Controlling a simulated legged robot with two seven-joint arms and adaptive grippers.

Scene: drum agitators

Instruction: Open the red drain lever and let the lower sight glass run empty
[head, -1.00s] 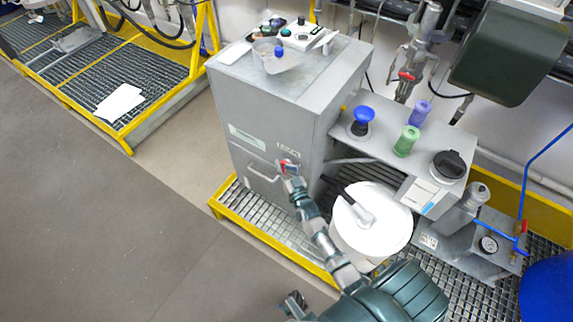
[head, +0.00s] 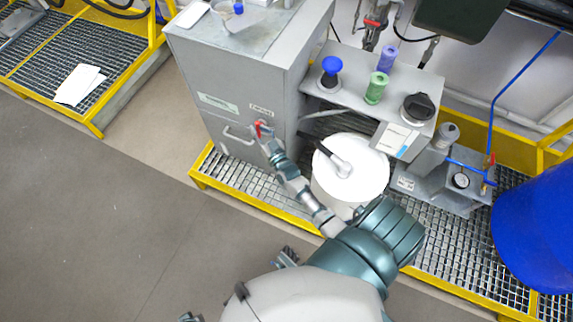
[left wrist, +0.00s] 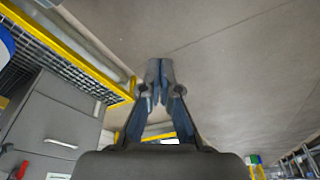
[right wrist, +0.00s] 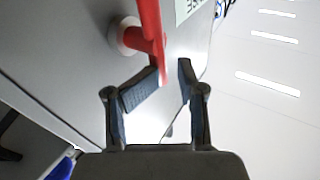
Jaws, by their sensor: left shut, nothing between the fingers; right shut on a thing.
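The red lever (head: 258,130) is on the front of the grey cabinet (head: 225,85), above and right of its handle. In the right wrist view the red lever (right wrist: 149,32) hangs from a round pale hub, its lower end between my fingers. My right gripper (right wrist: 165,85) is shut on it; in the head view the right gripper (head: 268,140) is at the cabinet front. My left gripper (left wrist: 160,82) is shut and empty, over grey floor in the left wrist view. I cannot make out the lower sight glass in any view.
A white lidded drum (head: 365,170) stands on the grating right of my right arm. A bench holds a blue knob (head: 331,66) and a green bottle (head: 376,88). A large blue drum (head: 540,225) is at the far right.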

